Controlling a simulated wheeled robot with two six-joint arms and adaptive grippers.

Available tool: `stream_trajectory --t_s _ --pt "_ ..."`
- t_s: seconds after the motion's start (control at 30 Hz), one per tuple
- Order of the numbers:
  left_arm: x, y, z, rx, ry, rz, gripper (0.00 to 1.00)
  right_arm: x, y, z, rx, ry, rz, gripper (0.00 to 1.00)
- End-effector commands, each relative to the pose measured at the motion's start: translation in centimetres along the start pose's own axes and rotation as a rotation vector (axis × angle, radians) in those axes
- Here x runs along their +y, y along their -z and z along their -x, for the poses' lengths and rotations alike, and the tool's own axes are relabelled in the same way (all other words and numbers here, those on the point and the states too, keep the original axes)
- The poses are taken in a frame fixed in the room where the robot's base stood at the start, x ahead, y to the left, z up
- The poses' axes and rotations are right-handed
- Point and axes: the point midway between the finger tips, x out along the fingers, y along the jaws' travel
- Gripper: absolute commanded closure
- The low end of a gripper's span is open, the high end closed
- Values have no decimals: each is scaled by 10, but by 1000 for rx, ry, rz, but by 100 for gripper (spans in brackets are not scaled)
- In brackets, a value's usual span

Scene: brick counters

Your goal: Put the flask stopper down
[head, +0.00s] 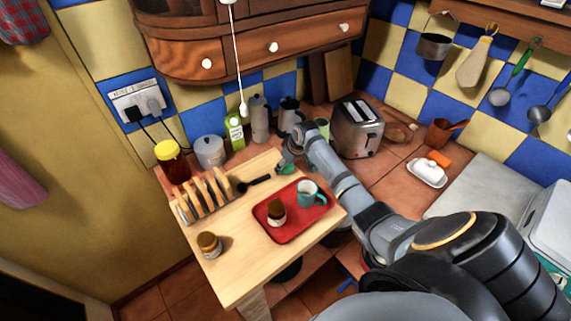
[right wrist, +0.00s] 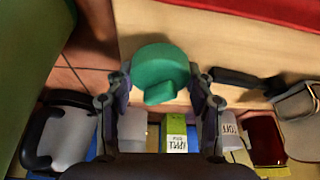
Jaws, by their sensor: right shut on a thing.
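The flask stopper is a green round cap with a raised grip bar. In the right wrist view the flask stopper (right wrist: 160,72) sits between the two fingers of my right gripper (right wrist: 160,80), which is shut on it. In the head view the stopper (head: 287,169) shows as a small green patch at my right gripper (head: 286,162), over the back right edge of the wooden table (head: 240,255). The table lies under it in the wrist view; I cannot tell whether they touch. My left gripper is not in view.
A red tray (head: 289,235) with a teal mug (head: 307,194) and a jar (head: 276,210) lies close in front. A black-handled utensil (head: 254,183) and a toast rack (head: 206,203) are to the left. A toaster (head: 358,128) stands behind right.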

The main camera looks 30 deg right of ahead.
Motion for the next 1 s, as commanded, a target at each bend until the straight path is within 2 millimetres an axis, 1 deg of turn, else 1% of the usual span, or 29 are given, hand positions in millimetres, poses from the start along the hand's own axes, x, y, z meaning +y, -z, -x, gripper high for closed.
stream_trajectory --t_s 0.03,0.17,0.47,0.57,0.67,0.9,1.0 --pt "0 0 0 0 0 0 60 0 0 0 0 0 0 42" --pt "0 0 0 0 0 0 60 0 0 0 0 0 0 25" --pt "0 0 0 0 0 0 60 0 0 0 0 0 0 24" --pt "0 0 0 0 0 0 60 1 2 6 2 -2 1 24" --pt "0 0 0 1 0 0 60 2 2 24 4 -4 2 24" --pt "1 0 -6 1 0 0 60 2 1 82 2 -5 2 24" --pt "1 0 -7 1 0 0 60 2 1 102 2 -3 2 24"
